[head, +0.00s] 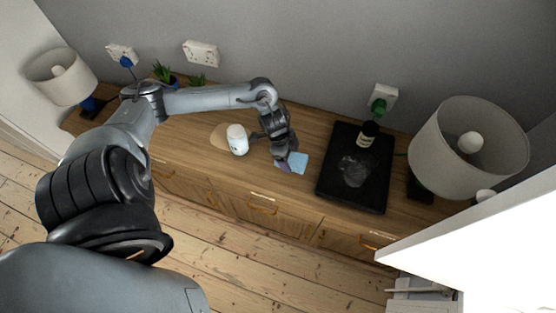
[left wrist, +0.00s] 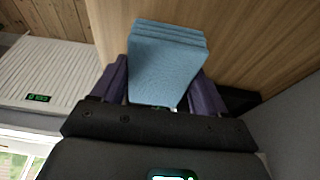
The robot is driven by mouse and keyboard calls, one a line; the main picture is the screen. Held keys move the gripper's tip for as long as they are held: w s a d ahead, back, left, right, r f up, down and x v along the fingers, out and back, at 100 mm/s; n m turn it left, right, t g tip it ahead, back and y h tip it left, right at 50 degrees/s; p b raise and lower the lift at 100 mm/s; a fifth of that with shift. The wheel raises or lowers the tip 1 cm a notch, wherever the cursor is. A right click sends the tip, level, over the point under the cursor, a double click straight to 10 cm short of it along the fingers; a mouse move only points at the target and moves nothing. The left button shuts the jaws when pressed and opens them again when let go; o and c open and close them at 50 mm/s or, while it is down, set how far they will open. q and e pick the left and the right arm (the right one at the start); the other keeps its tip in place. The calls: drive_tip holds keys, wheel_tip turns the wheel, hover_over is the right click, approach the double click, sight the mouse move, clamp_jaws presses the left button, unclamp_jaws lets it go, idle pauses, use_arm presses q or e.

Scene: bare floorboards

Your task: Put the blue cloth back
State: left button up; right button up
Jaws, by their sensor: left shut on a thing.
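The blue cloth (head: 298,162) is a small light blue folded stack over the wooden sideboard, just right of centre in the head view. My left gripper (head: 283,161) is shut on its left side, fingers pointing down. In the left wrist view the folded cloth (left wrist: 167,62) shows several layers between the two dark purple fingers of the left gripper (left wrist: 160,88). I cannot tell whether the cloth touches the sideboard top. My right gripper is not in view.
The sideboard (head: 195,145) bears a white jar (head: 237,139) on a wooden board, left of the gripper. A black tray (head: 375,192) with a dark bottle (head: 369,134) lies to the right. Lamps (head: 62,77) (head: 468,146) stand at both ends. Small plants (head: 165,74) stand behind.

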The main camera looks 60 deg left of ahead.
use_arm(q)
drive_tip(key=a+f, duration=0.1)
drive_tip(key=s+a+f, duration=0.1)
drive_tip(key=a, duration=0.1)
drive_tip(key=s+a+f, duration=0.1)
drive_tip(key=shift+s+a, duration=0.15)
drive_tip(key=shift+a, duration=0.05)
drive_tip(key=shift+f+b, duration=0.45)
drive_tip(key=shift+f, duration=1.55)
drive_tip(key=o, duration=0.9)
drive_tip(key=shift+f, duration=0.1)
drive_tip(key=shift+o, duration=0.2)
